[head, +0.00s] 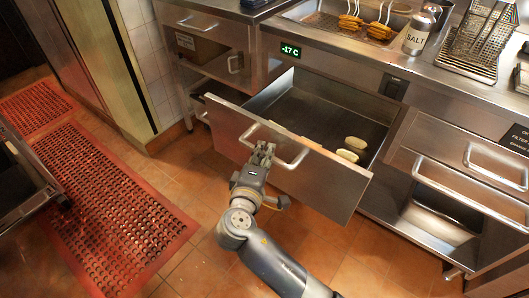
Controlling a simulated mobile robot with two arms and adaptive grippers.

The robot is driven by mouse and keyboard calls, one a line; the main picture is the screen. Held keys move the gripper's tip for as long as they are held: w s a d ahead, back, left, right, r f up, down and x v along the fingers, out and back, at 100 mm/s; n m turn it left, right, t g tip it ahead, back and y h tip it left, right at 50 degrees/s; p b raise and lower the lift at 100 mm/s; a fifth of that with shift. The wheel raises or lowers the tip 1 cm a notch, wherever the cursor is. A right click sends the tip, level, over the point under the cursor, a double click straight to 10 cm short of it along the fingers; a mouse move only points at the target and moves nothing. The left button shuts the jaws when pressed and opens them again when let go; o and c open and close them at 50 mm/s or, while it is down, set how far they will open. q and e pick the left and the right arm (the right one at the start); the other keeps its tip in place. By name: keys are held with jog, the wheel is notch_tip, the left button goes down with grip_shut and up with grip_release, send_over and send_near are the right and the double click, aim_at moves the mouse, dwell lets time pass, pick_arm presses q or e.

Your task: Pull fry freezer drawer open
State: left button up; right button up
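The fry freezer drawer (325,182) stands pulled out from under the counter, with its steel front well clear of the cabinet. Its dark inside shows, with a few pale oblong pieces (346,155) near the front right. A green -17 C display (290,50) sits above it. My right gripper (264,150) is at the bar handle (292,163) on the drawer front, its fingers close together around the bar's left-middle part. The exact finger contact is small and partly hidden. My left gripper is not in view.
Fry baskets (486,35) and a salt shaker (419,31) stand on the counter above. Another handled drawer front (470,185) is at the right. The tiled floor (205,190) before the drawer is open, with red mats (115,205) at left.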

jog(key=o, duration=0.4)
jog(key=v, duration=1.2)
jog(key=shift+r, duration=0.1)
